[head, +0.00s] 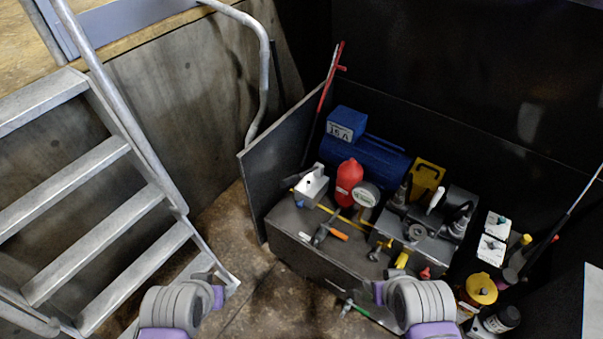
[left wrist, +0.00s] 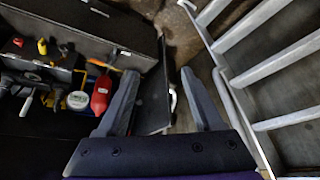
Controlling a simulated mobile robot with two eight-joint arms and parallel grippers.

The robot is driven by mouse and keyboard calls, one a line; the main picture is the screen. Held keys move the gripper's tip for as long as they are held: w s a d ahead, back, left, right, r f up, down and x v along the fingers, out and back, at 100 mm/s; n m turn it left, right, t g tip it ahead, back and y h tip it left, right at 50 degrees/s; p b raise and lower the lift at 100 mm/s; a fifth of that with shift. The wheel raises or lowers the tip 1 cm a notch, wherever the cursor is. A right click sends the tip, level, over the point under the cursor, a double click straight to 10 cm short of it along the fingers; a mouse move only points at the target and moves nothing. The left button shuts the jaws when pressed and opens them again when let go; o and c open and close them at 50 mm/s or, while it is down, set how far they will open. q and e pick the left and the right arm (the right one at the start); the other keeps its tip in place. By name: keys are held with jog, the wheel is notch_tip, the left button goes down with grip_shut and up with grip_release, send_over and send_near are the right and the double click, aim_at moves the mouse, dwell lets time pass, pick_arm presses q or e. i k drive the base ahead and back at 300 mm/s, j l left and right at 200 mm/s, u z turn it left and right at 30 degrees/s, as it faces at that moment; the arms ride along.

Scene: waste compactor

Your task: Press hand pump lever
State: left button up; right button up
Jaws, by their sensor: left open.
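In the head view, the hydraulic unit (head: 300,247) is a dark box at right of centre with several fittings on top. Among them are a white handle (head: 436,200) on a grey block and a red-topped rod (head: 330,75) standing behind; I cannot tell for certain which is the pump lever. The white handle also shows at the left of the left wrist view (left wrist: 27,105). My left gripper (left wrist: 158,73) is open and empty, its fingers apart with a dark upright panel (left wrist: 156,98) beyond them.
A red bottle (head: 349,182), gauge (head: 366,196), blue motor (head: 367,160) and orange-handled tool (head: 338,234) crowd the unit. Metal stairs (head: 85,180) and a handrail (head: 263,75) stand at left. Yellow-capped containers (head: 481,289) stand at right. Bare floor (head: 240,290) lies between stairs and unit.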

aim_at(288, 182)
jog(key=i+j+z, duration=0.1)
jog(key=i+z, duration=0.25)
jog(key=i+j+z, duration=0.15)
jog(key=z, duration=0.2)
jog(key=i+j+z, duration=0.2)
jog(key=z, duration=0.15)
jog(key=j, duration=0.1)
